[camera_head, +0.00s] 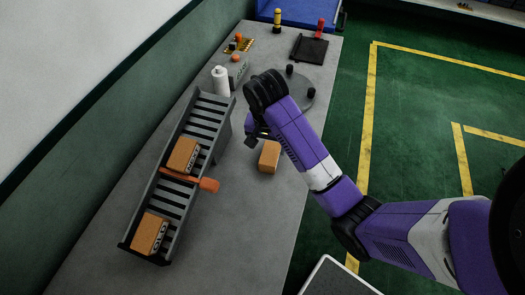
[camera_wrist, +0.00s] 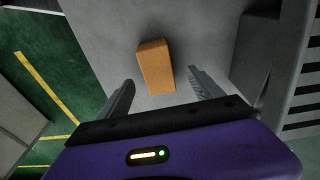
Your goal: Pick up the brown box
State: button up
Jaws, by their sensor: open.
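A plain brown box (camera_head: 269,157) lies on the grey table, to the right of the slatted rack. It also shows in the wrist view (camera_wrist: 155,66), ahead of and between my two fingers. My gripper (camera_wrist: 160,88) is open and empty, its fingers apart on either side of the box's near end. It does not grip the box. In the head view my purple arm reaches over the table from the right, and my gripper (camera_head: 257,140) is partly hidden beside the box.
A slatted rack (camera_head: 170,213) on the left holds two brown boxes with dark markings, (camera_head: 183,156) and (camera_head: 151,234), with an orange lever (camera_head: 208,184) between them. A white bottle (camera_head: 221,82), a round grey plate (camera_head: 297,97) and a black tray (camera_head: 310,49) stand farther back.

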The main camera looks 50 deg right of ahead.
aim_at(270, 154)
jog(key=f, duration=0.3)
jog(key=d+f, duration=0.1)
jog(key=f, duration=0.3)
jog(key=shift+d+p, duration=0.2)
jog(key=shift+p, duration=0.15)
grip_shut()
